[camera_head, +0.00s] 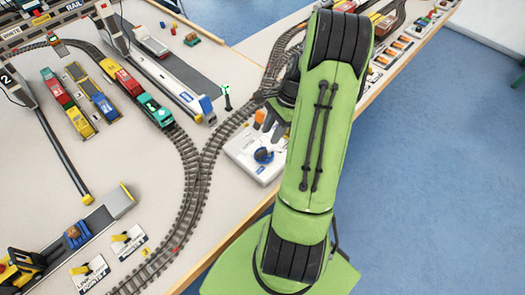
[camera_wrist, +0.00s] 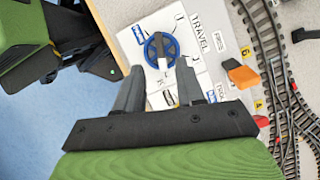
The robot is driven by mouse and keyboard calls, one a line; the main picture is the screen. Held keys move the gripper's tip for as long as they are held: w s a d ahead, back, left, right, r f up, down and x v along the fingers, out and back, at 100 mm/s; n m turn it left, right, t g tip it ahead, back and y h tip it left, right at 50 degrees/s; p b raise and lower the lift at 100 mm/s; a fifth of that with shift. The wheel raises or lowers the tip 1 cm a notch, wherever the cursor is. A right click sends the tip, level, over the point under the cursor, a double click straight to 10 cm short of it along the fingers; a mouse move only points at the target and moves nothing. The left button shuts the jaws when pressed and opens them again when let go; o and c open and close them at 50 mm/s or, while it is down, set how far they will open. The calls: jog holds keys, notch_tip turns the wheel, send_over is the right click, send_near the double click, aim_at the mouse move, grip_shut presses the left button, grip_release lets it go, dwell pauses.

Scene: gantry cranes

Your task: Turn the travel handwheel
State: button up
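The travel handwheel is a blue spoked wheel (camera_wrist: 161,49) on a white panel (camera_wrist: 205,70) marked "TRAVEL" in the wrist view. In the head view the handwheel (camera_head: 263,155) shows on the white control box (camera_head: 240,150) near the table's edge. My gripper (camera_wrist: 160,72) is open and empty. In the wrist view its two dark fingers point toward the handwheel, their tips on either side of its lower edge. In the head view my gripper (camera_head: 268,125) is above the box, partly hidden by my green arm. Contact with the wheel cannot be told.
Rail tracks (camera_head: 190,195) run left of the box. A train (camera_head: 155,108), containers and toy vehicles are further left. Blue floor lies beyond the table's right edge.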

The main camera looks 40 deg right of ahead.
aim_at(263, 150)
jog(key=b+x, duration=0.1)
jog(key=x, duration=0.6)
jog(key=shift+a+f+b, duration=0.1)
jog(key=shift+f+b, duration=0.2)
jog(key=shift+f, duration=0.05)
grip_shut()
